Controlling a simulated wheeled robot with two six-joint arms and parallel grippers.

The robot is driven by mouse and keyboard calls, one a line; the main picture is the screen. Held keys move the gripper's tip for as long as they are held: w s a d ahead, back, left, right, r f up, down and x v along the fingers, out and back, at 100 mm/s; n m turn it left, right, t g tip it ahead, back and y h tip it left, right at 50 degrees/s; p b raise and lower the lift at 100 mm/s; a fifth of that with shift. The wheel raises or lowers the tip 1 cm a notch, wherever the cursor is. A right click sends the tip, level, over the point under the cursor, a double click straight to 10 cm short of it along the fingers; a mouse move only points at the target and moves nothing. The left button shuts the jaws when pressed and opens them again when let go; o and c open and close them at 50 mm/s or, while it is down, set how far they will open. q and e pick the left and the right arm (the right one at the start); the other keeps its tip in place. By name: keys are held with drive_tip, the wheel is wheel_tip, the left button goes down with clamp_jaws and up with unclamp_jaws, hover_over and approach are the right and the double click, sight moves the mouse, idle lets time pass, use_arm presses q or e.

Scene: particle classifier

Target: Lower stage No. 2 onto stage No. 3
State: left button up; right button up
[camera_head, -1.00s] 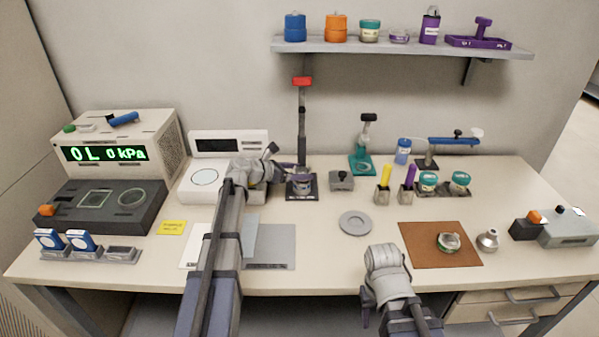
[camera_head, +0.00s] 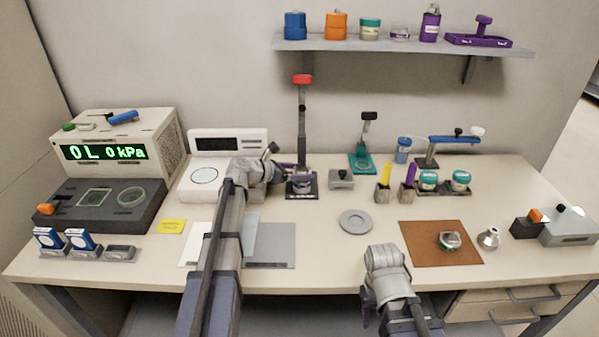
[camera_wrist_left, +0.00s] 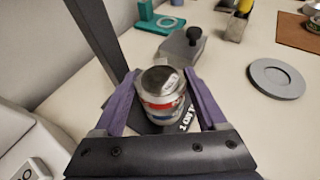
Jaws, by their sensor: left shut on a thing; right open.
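A short metallic cylinder (camera_wrist_left: 162,92) with a silver top, a red band and a blue band stands upright between my left gripper's purple fingers (camera_wrist_left: 160,104) in the left wrist view. My left gripper is shut on it, over a black stand base (camera_wrist_left: 180,127) with white lettering. In the head view, the left gripper (camera_head: 295,176) is at this stand, with the metallic stages (camera_head: 303,187) close above its base. I cannot tell where stage No. 2 ends and stage No. 3 begins, or whether they touch. My right gripper (camera_head: 366,312) is open and empty at the table's front edge.
The stand's dark post (camera_head: 301,130) with a red top rises behind the stages. A small grey block (camera_head: 341,180) stands right of the base. A grey disc (camera_head: 356,222) lies in front. A white scale (camera_head: 200,180) is to the left.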

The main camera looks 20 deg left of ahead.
use_arm(q)
drive_tip(key=shift+f, duration=0.25)
drive_tip(key=o, duration=1.4)
drive_tip(key=shift+o, duration=0.2)
drive_tip(key=shift+r, duration=0.1)
drive_tip(key=p+v, duration=0.2)
drive_tip(key=v, duration=0.5)
drive_tip(key=shift+s+a+p, duration=0.2)
drive_tip(key=shift+s+p, duration=0.05)
drive_tip(key=shift+p, duration=0.1)
drive_tip(key=shift+r, duration=0.2)
